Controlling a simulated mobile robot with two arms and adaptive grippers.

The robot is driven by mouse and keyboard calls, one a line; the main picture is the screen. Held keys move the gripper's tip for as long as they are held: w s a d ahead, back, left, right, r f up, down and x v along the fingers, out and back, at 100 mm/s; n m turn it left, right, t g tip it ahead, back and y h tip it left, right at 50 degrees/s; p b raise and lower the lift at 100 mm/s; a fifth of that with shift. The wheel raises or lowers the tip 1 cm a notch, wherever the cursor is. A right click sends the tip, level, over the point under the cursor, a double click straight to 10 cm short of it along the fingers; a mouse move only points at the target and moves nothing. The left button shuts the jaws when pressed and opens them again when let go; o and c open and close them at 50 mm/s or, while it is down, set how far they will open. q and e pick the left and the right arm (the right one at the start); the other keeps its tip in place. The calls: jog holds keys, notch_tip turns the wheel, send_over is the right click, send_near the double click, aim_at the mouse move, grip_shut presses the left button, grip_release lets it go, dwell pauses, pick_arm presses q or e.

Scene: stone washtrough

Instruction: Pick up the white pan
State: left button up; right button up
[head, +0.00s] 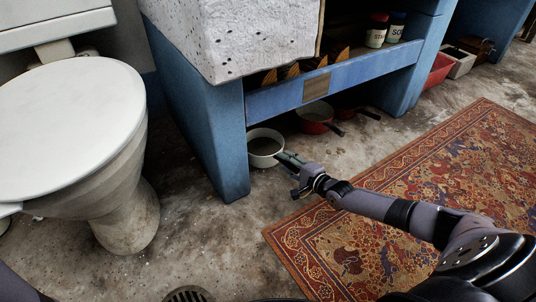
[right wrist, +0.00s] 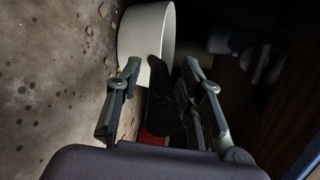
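The white pan (head: 266,148) stands on the floor beside the blue trough support, at the edge of the space under the shelf. My right gripper (head: 292,163) is low, right at the pan's right side. In the right wrist view the pan's white wall (right wrist: 141,30) is just beyond the fingertips. Its dark handle (right wrist: 164,95) appears between the two spread fingers of the right gripper (right wrist: 162,75), nearer the right finger. I cannot tell whether either finger touches it. In the head view the gripper hides the handle. My left gripper is not in view.
A red pan (head: 315,117) with a dark handle stands behind, under the blue shelf (head: 340,78). The blue support (head: 222,140) is close on the left. A toilet (head: 75,140) stands further left. A patterned rug (head: 410,200) lies at right. Bare floor is in front.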

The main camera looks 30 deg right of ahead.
grip_shut()
dwell(0.6)
jog(key=shift+w+r, duration=0.1)
jog(key=shift+r, duration=0.1)
